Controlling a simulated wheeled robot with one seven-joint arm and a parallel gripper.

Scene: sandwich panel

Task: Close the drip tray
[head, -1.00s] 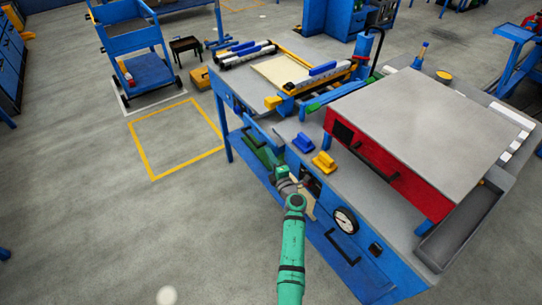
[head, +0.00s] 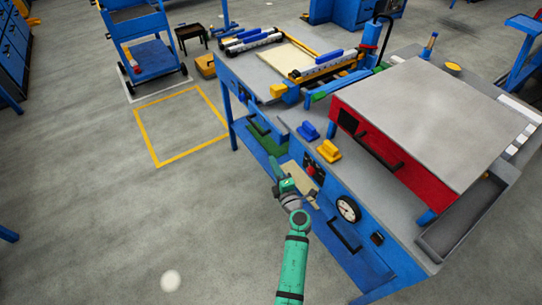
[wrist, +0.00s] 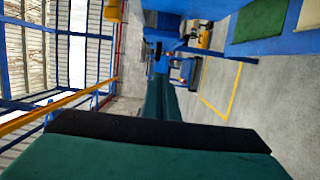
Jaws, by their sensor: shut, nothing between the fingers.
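I cannot tell for sure which part is the drip tray. A long grey trough (head: 462,220) runs along the bench's right end. My gripper (head: 276,165) is shut and empty, in front of the bench and below the tabletop, apart from the handled front. In the wrist view the green fingers (wrist: 163,98) point along the aisle beside the bench, touching nothing visible.
The blue bench carries a red-sided box with a grey top (head: 445,125) and blue and yellow hand blocks (head: 328,151). A green panel (wrist: 258,20) lies on the lower shelf. A gauge (head: 348,208) and lower handle (head: 344,236) are nearby.

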